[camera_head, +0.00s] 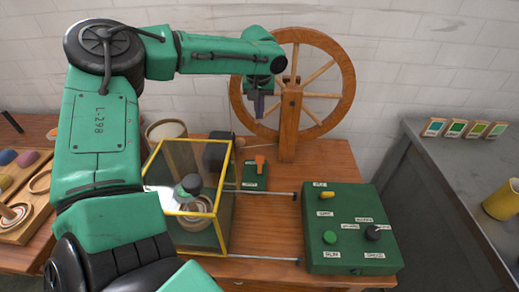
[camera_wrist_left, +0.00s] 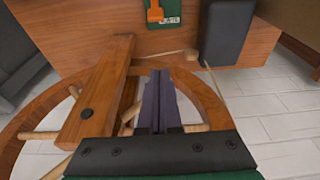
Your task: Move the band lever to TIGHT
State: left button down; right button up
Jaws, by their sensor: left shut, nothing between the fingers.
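An orange lever (camera_head: 260,163) stands on a small dark green plate (camera_head: 255,181) on the wooden table, in front of the spinning wheel. It looks like the band lever; the label on its plate is too small to read. In the left wrist view the orange lever (camera_wrist_left: 155,12) and its plate (camera_wrist_left: 172,20) are at the top edge, partly cut off. My left gripper (camera_head: 259,106) is shut and empty, pointing down in front of the wheel, above and behind the lever and apart from it. Its dark fingers (camera_wrist_left: 159,100) are together in the wrist view. My right gripper is not in view.
The wooden wheel (camera_head: 343,72) and its post (camera_head: 289,125) stand close to my left gripper. A yellow-framed glass case (camera_head: 188,211) is left of the lever, a dark motor-like block (camera_head: 214,152) beside it. A green control box (camera_head: 347,243) is at front right.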

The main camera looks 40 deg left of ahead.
pick_arm(q)
jog(key=b, duration=0.5)
send_over(260, 165)
jog(key=w+a, duration=0.3)
jog(key=w, duration=0.1)
jog(key=s+d+x, duration=0.1)
jog(key=x, duration=1.3)
jog(key=s+x, duration=0.1)
jog(key=x, duration=0.1)
jog(key=shift+w+a+f, duration=0.1)
jog(key=shift+a+f, duration=0.05)
jog(key=shift+f, duration=0.3)
jog(key=shift+d+r, duration=0.2)
jog(key=shift+d, duration=0.05)
jog(key=shift+s+d+r+p, duration=0.25)
jog(key=shift+s+d+p, duration=0.05)
jog(key=shift+s, duration=0.2)
jog(key=shift+s+d+r+p, duration=0.2)
jog(key=shift+s+d+p, duration=0.1)
jog(key=shift+s, duration=0.25)
jog(key=shift+s+d+r, duration=0.15)
jog(key=shift+s+d, duration=0.1)
jog(key=shift+s, duration=0.15)
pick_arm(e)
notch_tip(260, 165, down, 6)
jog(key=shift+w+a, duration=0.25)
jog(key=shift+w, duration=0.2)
pick_arm(q)
jog(key=shift+w, duration=0.1)
